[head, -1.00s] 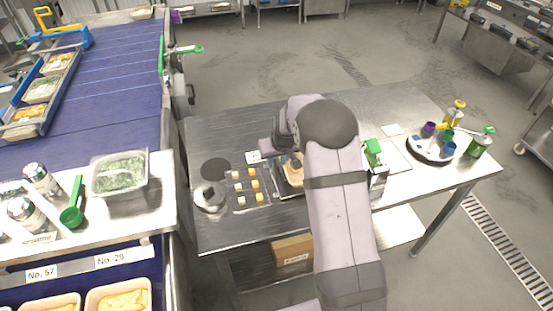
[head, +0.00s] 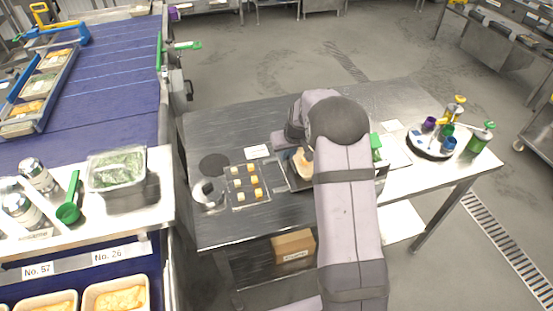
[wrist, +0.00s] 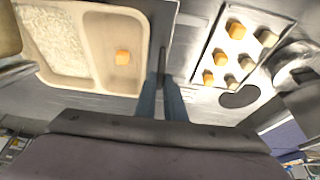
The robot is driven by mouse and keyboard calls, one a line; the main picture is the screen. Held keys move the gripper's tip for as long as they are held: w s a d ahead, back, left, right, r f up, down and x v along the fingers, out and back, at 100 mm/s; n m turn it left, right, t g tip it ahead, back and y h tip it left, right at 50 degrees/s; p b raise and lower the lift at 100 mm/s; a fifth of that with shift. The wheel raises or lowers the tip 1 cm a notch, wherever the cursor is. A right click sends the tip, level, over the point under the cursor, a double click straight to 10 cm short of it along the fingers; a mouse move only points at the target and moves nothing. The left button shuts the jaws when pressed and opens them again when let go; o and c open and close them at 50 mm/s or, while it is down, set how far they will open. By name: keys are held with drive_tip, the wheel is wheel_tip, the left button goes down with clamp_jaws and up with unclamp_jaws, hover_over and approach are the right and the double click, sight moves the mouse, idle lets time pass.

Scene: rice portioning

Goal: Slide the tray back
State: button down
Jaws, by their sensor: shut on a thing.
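A beige two-compartment food tray (wrist: 95,88) shows at the left of the wrist view. White rice (wrist: 55,42) fills its left compartment, and one orange cube (wrist: 122,57) lies in the other. In the head view the beige tray (head: 301,163) sits on a dark tray (head: 290,181), mostly hidden behind my arm. My gripper (wrist: 163,85) is low beside the beige tray's right edge in the wrist view. Its fingers are closed on a thin upright dark edge, which looks like the dark tray's rim; the exact contact is unclear.
A board with orange and pale cubes (wrist: 238,30) lies right of my gripper in the wrist view, with a metal pot (head: 207,193) nearby. A round stand with coloured cups (head: 432,153) is at the table's right.

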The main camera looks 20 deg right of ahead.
drive_tip(key=d, duration=0.4)
drive_tip(key=shift+b, duration=0.4)
drive_tip(key=shift+a, duration=0.15)
drive_tip(key=c, duration=1.8)
unclamp_jaws()
drive_tip(key=shift+c, duration=0.2)
drive_tip(key=b+v, duration=0.2)
drive_tip(key=v, duration=0.5)
drive_tip(key=shift+r, duration=0.15)
drive_tip(key=shift+o, duration=0.4)
drive_tip(key=shift+s, duration=0.15)
